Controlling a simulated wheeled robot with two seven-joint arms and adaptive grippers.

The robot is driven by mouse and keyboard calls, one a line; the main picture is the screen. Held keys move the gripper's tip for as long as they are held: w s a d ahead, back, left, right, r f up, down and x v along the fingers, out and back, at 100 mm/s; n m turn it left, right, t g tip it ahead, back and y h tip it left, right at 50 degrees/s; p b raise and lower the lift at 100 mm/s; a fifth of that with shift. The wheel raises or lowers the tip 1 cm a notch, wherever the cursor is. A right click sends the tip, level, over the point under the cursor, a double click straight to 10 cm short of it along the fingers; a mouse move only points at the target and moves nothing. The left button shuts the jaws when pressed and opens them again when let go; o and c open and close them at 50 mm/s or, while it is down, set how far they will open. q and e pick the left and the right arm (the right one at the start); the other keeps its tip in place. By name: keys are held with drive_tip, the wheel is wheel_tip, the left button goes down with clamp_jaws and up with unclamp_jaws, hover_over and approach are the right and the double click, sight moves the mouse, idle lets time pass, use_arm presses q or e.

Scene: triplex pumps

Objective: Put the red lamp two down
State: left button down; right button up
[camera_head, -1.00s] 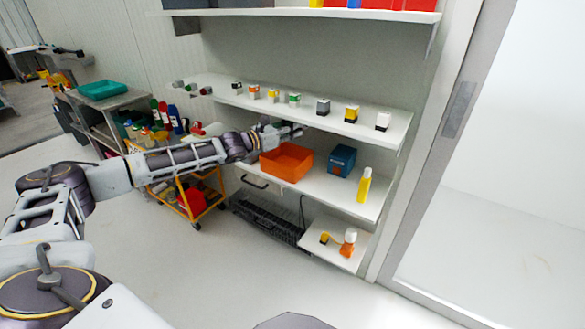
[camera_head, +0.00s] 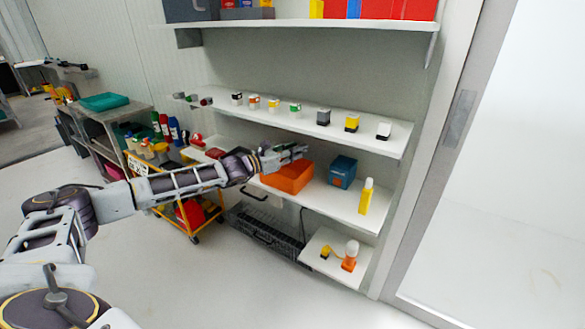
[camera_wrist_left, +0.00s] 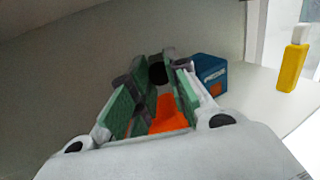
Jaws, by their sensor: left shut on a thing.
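My left gripper (camera_head: 300,152) reaches in from the left, below the front edge of the middle shelf (camera_head: 360,140) and just above the orange bin (camera_head: 285,180). In the left wrist view the green-padded fingers (camera_wrist_left: 157,80) are closed on a small dark round thing (camera_wrist_left: 157,73). Its colour does not show, so I cannot tell whether it is the red lamp. The orange bin (camera_wrist_left: 168,115) shows below and between the fingers. My right gripper is not in view.
Several small capped blocks stand along the middle shelf. Beside the bin, a blue box (camera_head: 342,172) and a yellow bottle (camera_head: 365,195) stand on the shelf below. The lowest shelf (camera_head: 330,275) holds an orange bottle (camera_head: 350,256). A yellow cart (camera_head: 185,222) stands left.

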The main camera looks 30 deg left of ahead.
use_arm(q)
drive_tip(key=shift+f, duration=0.55)
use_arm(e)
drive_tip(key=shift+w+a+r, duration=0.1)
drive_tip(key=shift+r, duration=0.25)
use_arm(q)
wheel_tip(320, 180, down, 4)
drive_tip(key=shift+f+b, duration=0.1)
drive_tip(key=shift+b, duration=0.7)
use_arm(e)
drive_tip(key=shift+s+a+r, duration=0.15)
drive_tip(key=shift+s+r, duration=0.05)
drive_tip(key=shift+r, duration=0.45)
use_arm(q)
drive_tip(key=shift+f, duration=0.1)
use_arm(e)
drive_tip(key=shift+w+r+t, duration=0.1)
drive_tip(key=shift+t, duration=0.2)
